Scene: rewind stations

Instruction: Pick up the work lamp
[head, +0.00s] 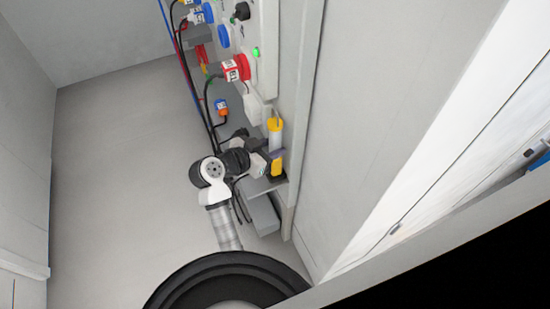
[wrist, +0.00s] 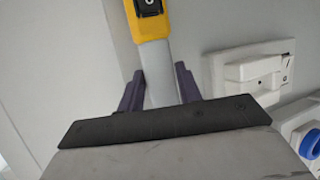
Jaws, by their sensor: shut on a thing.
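The work lamp (head: 276,142) is a slim upright stick with yellow ends and a pale grey middle. In the head view it stands over a small grey shelf (head: 262,185) by the wall; I cannot tell whether its base touches the shelf. My gripper (head: 266,155) is shut on the lamp's middle from the left side. In the wrist view the two dark purple fingers of my gripper (wrist: 160,90) stand on either side of the lamp's grey part (wrist: 156,72). The lamp's yellow end with a black switch (wrist: 149,8) shows at the top edge.
A panel with a red socket (head: 237,68), blue sockets (head: 223,36) and hanging cables rises above my arm in the head view. A white box (wrist: 250,72) is right of the fingers in the wrist view. A grey box (head: 262,214) sits under the shelf. Open floor lies left.

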